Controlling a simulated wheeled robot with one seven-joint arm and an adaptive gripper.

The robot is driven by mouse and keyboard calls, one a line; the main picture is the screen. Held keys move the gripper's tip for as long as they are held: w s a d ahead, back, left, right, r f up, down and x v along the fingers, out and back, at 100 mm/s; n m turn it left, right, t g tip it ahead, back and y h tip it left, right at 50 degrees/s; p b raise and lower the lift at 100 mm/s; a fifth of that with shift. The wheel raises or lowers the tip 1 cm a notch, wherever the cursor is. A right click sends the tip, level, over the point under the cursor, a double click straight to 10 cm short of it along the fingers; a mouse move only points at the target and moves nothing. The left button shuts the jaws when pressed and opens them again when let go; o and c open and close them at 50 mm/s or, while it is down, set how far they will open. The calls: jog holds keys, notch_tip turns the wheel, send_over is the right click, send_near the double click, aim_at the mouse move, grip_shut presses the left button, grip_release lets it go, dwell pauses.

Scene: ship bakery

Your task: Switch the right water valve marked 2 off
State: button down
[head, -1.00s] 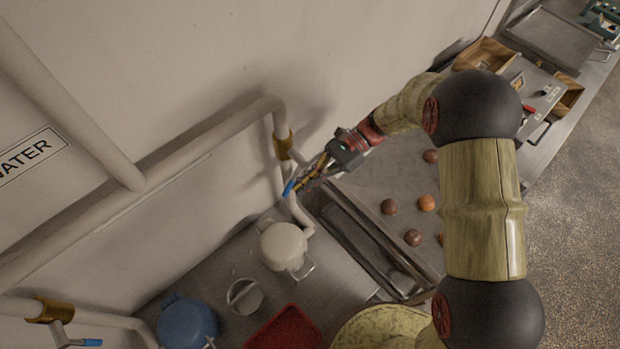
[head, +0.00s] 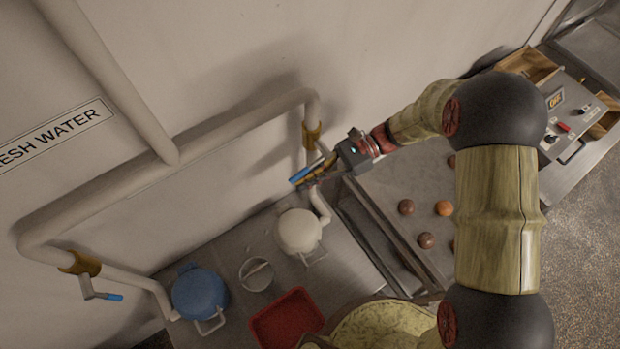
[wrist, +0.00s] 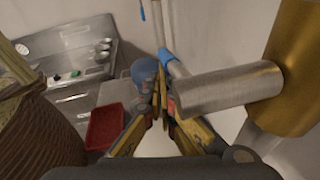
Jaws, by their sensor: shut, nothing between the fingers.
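The right water valve has a brass body (head: 311,133) on the pipe by the wall; no number 2 is legible. Its lever ends in a blue grip (head: 303,175), pointing left and slightly down. In the wrist view the brass body (wrist: 297,70) is large at right, with a steel stem (wrist: 230,88) and the blue grip (wrist: 167,57) just beyond my fingertips. My gripper (head: 318,175) is shut and empty, right beside the lever. I cannot tell whether it touches it. The left valve (head: 80,263) has a blue-tipped lever pointing right and slightly down.
A cream pot (head: 299,231), a blue pot (head: 199,293) and a red tray (head: 287,319) stand on the steel counter below. Pipes run along the wall, beside a water sign (head: 55,132). Brown balls (head: 426,241) lie on the surface to the right.

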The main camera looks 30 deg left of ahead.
jog(key=shift+w+a+r, duration=0.2)
jog(key=shift+a+r, duration=0.05)
jog(key=shift+r, duration=0.45)
dwell(1.0)
jog(key=shift+w, duration=0.1)
jog(key=f+v, duration=0.1)
jog(key=v, duration=1)
jog(key=shift+w+d, duration=0.25)
jog(key=shift+d, duration=0.2)
jog(key=shift+s, duration=0.1)
